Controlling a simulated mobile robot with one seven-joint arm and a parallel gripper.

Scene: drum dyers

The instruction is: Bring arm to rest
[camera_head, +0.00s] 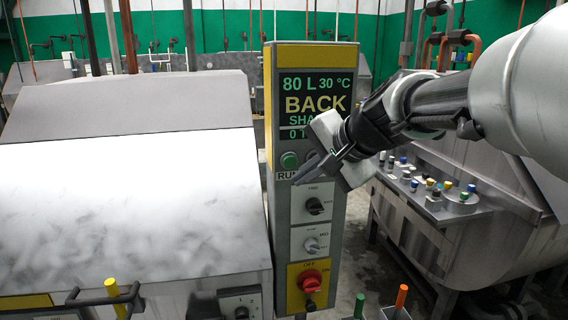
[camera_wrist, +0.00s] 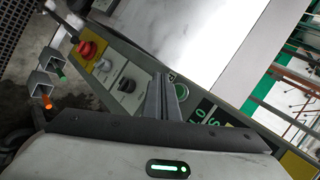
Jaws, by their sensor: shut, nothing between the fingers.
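My gripper (camera_head: 308,165) is at the end of my arm, which reaches in from the right in the head view. Its fingers are shut and empty in front of the control panel (camera_head: 322,265), near the green RUN button (camera_head: 289,160). I cannot tell whether the fingertips touch the panel. In the wrist view the closed fingers (camera_wrist: 168,98) point across the tilted panel (camera_wrist: 205,100). The panel's display reads 80 L, 30 °C and BACK; my gripper hides part of its lower lines.
A large metal drum machine (camera_head: 130,190) stands left of the panel. Another machine (camera_head: 420,235) with coloured knobs stands right. A red switch (camera_head: 312,281) and black knob (camera_head: 314,206) stick out from the panel. Coloured-tipped handles (camera_head: 401,297) rise at the bottom. Dark floor shows between the machines.

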